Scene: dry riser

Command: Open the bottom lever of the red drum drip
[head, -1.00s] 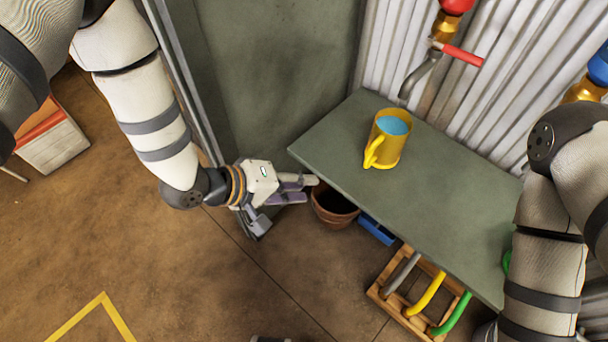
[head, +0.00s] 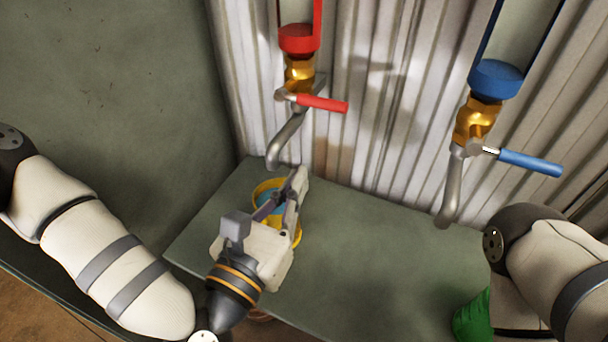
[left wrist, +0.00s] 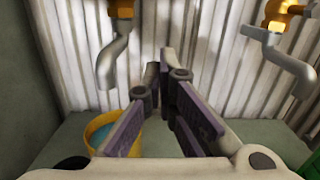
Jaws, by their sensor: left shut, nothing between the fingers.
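The red drum drip (head: 298,40) is on the corrugated wall in the head view, with a brass valve body and a grey curved spout. Its red lever (head: 322,103) sticks out to the right, roughly level. My left gripper (head: 297,180) is shut and empty, below the spout and lever, apart from both. In the left wrist view its fingers (left wrist: 165,75) meet at the tips, right of the grey spout (left wrist: 112,65). The red lever does not show there. My right arm is at the right edge of the head view; its gripper is out of view.
A yellow mug (head: 265,188) with blue liquid stands on the grey-green table (head: 370,270), partly hidden behind my left gripper. A blue-levered tap (head: 497,80) is on the right. A green object (head: 473,318) sits near my right arm.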

